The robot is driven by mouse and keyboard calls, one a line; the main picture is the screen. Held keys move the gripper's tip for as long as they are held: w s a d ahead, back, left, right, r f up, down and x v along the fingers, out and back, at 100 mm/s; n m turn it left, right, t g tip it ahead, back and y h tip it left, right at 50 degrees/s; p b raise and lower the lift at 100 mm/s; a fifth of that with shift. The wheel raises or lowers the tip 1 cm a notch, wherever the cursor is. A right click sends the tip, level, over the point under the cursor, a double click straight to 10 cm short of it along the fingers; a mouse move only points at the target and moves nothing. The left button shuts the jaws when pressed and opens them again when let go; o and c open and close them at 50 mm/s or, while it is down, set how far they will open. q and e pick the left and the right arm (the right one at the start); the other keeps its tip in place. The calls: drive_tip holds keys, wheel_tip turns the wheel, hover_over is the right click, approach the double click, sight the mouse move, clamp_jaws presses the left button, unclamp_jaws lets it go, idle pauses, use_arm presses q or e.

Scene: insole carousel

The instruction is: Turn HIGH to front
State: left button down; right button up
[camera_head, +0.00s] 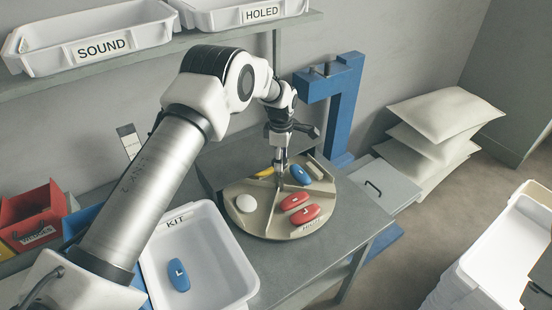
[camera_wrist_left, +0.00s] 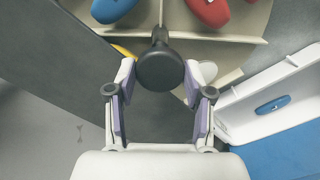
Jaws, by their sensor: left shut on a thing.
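The round tan carousel (camera_head: 258,224) sits on the grey bench, split by raised dividers. Two red insoles (camera_head: 304,215) lie in its front-right section, and a small rim label near them (camera_head: 313,224) is too blurred to read surely. A blue insole (camera_head: 300,174) lies at the back right, a white one (camera_head: 246,203) at the left, and a yellow one (camera_head: 264,172) is partly hidden at the back. My left gripper (camera_head: 281,166) is over the carousel's middle. In the left wrist view its fingers close around a black round knob (camera_wrist_left: 160,68). My right gripper is not in view.
A white KIT tray (camera_head: 215,240) holding a blue insole (camera_head: 179,275) stands left of the carousel. A blue frame (camera_head: 341,105) rises behind. White bins (camera_head: 95,38) line the shelf above.

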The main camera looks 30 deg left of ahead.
use_arm(q)
drive_tip(key=shift+s+f, duration=0.25)
drive_tip(key=shift+f, duration=0.1)
drive_tip(key=shift+c, duration=2.2)
unclamp_jaws()
drive_tip(key=shift+w+a, duration=0.15)
wheel_tip(320, 180, up, 12)
drive_tip(key=shift+r, duration=0.1)
